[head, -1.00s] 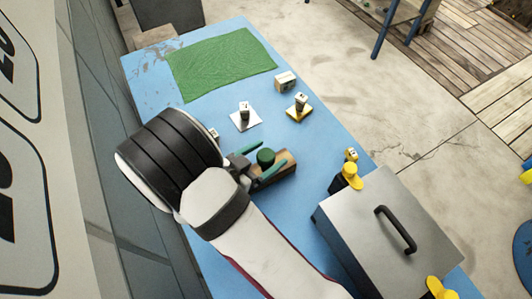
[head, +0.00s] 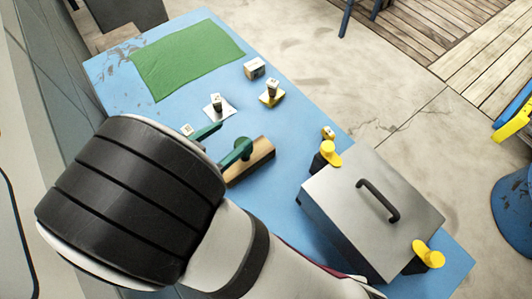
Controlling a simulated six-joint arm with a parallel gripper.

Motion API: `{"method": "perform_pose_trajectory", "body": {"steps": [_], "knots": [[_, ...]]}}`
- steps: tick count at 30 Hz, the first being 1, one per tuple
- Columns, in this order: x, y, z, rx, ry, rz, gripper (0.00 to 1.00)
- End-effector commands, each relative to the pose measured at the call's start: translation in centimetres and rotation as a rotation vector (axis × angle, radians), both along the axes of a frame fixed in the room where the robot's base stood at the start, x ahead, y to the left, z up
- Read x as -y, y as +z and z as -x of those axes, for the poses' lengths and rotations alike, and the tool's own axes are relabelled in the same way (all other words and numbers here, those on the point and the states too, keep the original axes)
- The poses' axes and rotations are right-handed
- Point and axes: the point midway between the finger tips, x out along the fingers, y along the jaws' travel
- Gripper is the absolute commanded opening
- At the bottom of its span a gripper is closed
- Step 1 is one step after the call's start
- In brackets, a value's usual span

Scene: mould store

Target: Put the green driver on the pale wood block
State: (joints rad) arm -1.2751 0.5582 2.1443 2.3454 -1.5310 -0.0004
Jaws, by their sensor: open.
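A green driver (head: 244,146) shows as a rounded green end over a brown wood block (head: 262,149) with a lighter tan side. Whether it touches the block cannot be made out. My gripper (head: 231,138) is open, with one slim green finger apart to the left and the other overlapping the driver in the picture. My wrist hides the gripper's base and the block's near left part. Behind, a small pale block (head: 255,68) with dark marks lies on the blue table. I cannot tell whether either block is the task's pale one.
Small marked pieces stand on a white plate (head: 228,114) and a yellow plate (head: 263,98). A green mat (head: 185,60) lies at the back of the blue table (head: 290,122). A grey metal box (head: 345,205) with a black handle and yellow knobs stands at right.

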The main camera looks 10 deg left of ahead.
Motion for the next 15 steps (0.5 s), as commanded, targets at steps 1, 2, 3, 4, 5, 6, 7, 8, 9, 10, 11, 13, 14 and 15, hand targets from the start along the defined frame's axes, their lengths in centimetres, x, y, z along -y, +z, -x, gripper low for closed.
{"method": "perform_pose_trajectory", "body": {"steps": [1,2,3,4,5,6,7,8,9,10,11,13,14,15], "knots": [[0.0,0.0,-0.3,-0.002,0.002,-0.02,0.84],[-0.1,0.1,-0.8,-0.007,0.005,-0.051,0.84],[-0.3,0.2,-1.9,-0.016,0.018,-0.122,0.84],[-0.6,0.4,-3.0,-0.027,0.035,-0.201,0.84],[-0.9,0.8,-4.4,-0.043,0.061,-0.301,0.84],[-1.4,1.7,-6.3,-0.073,0.114,-0.446,0.84],[-1.8,2.6,-7.4,-0.104,0.166,-0.551,0.84],[-2.0,3.6,-8.0,-0.143,0.223,-0.639,0.84],[-1.9,4.9,-8.1,-0.204,0.3,-0.731,0.84],[-1.4,5.8,-7.6,-0.258,0.355,-0.778,0.84],[-0.6,6.4,-6.7,-0.32,0.403,-0.809,0.84],[2.5,7.0,-3.2,-0.488,0.469,-0.826,0.84],[4.3,6.8,-1.2,-0.567,0.471,-0.815,0.84],[6.9,6.4,1.6,-0.67,0.449,-0.794,0.84]]}}
